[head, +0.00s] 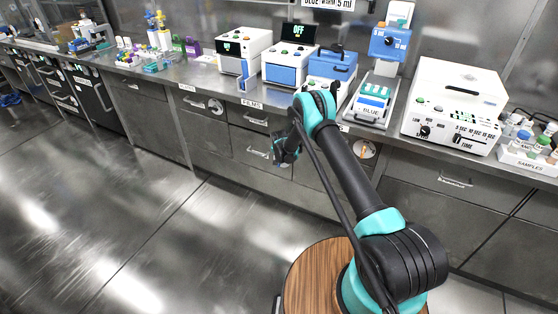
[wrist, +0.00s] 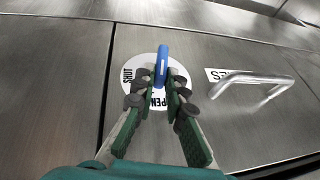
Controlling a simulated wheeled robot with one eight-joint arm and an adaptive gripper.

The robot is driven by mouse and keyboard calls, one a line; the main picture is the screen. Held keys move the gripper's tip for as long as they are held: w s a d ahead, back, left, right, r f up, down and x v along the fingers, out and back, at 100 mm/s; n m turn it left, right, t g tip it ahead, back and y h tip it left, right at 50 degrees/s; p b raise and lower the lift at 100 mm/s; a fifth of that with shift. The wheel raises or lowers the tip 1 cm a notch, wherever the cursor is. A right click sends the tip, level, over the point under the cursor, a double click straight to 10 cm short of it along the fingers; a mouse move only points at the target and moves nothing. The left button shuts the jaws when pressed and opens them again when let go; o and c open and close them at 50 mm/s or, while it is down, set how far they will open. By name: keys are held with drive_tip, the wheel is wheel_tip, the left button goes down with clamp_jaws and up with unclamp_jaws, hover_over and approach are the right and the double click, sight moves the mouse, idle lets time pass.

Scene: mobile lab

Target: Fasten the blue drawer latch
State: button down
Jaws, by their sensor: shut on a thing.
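The blue latch (wrist: 162,58) is a short bar on a white round plate (wrist: 132,66) fixed to a grey steel drawer front. The plate carries the word SHUT at its left and OPEN at its lower edge. The bar points up in the wrist view, with its lower part between my fingers. My gripper (wrist: 159,82) is shut on the bar; its dark fingers cover part of the plate. In the head view my gripper (head: 287,148) is low against the drawer fronts, and the blue latch cannot be made out there.
A metal drawer handle (wrist: 250,82) sticks out right of the plate. Another round plate with an orange-brown latch (head: 365,149) is on the cabinet right of my arm. The bench above holds several instruments, including a large white box (head: 455,100).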

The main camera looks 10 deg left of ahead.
drive_tip(key=shift+s+d+f+m+t+y, duration=0.1)
drive_tip(key=shift+d+f+m+t+y, duration=0.25)
drive_tip(key=shift+y, duration=0.6)
drive_tip(key=shift+s+d+m+t+y, duration=0.15)
drive_tip(key=shift+d+t+y, duration=0.25)
drive_tip(key=shift+y, duration=0.5)
drive_tip(key=shift+s+d+f+m+t+y, duration=0.1)
drive_tip(key=shift+d+f+m+t+y, duration=0.15)
drive_tip(key=shift+t+y, duration=0.5)
drive_tip(key=shift+y, duration=0.3)
drive_tip(key=c, duration=1.6)
unclamp_jaws()
drive_tip(key=shift+o, duration=0.2)
drive_tip(key=shift+r, duration=0.15)
wheel_tip(320, 180, up, 10)
